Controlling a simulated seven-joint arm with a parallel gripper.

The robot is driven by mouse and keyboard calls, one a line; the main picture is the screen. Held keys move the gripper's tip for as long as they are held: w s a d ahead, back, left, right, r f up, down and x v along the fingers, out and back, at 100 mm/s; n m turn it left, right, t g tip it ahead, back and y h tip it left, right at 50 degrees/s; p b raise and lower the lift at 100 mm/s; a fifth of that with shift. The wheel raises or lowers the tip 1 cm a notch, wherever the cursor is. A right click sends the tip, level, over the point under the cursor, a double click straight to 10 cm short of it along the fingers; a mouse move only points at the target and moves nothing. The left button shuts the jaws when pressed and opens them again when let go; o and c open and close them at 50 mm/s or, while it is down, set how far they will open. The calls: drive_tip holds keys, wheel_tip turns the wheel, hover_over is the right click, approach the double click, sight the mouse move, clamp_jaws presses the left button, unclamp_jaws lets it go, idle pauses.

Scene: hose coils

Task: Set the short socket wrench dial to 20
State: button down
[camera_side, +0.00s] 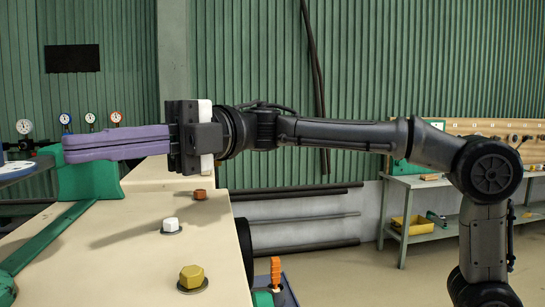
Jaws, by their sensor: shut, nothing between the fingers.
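My gripper (66,150) has long purple fingers pointing left, pressed together with nothing between them. Its tips overlap a green block (90,182) in the picture; I cannot tell whether they touch it. Small round gauges stand behind at the left: a white-faced one (24,127), a blue-rimmed one (65,118), a dark-rimmed one (90,118) and a red-rimmed one (116,117). Their readings are too small to make out. No socket wrench can be clearly identified, and I cannot tell which dial belongs to one.
The beige worktop (130,270) carries a yellow hex bolt (191,277), a white one (171,225) and an orange one (200,194). A green bar (48,236) runs along its left. A shelf bench (415,182) with a yellow bin (411,226) stands at the back right.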

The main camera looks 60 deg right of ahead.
drive_tip(key=d, duration=1)
drive_tip(key=s+r+t+y, duration=0.1)
drive_tip(key=s+r+t, duration=0.1)
drive_tip(key=s+r, duration=0.25)
drive_tip(key=w+d+r+m+t, duration=0.1)
drive_tip(key=d+r+m+t, duration=0.25)
drive_tip(key=m+t, duration=0.5)
drive_tip(key=w+d+f+m+t+h, duration=0.3)
drive_tip(key=d+f+m+t+h, duration=0.3)
drive_tip(key=d+f+m+h, duration=0.7)
drive_tip(key=shift+d+f+m+h, duration=0.25)
drive_tip(key=shift+d+m+h, duration=0.75)
drive_tip(key=shift+m+h, duration=1.6)
drive_tip(key=shift+m+y, duration=0.35)
drive_tip(key=shift+y, duration=0.05)
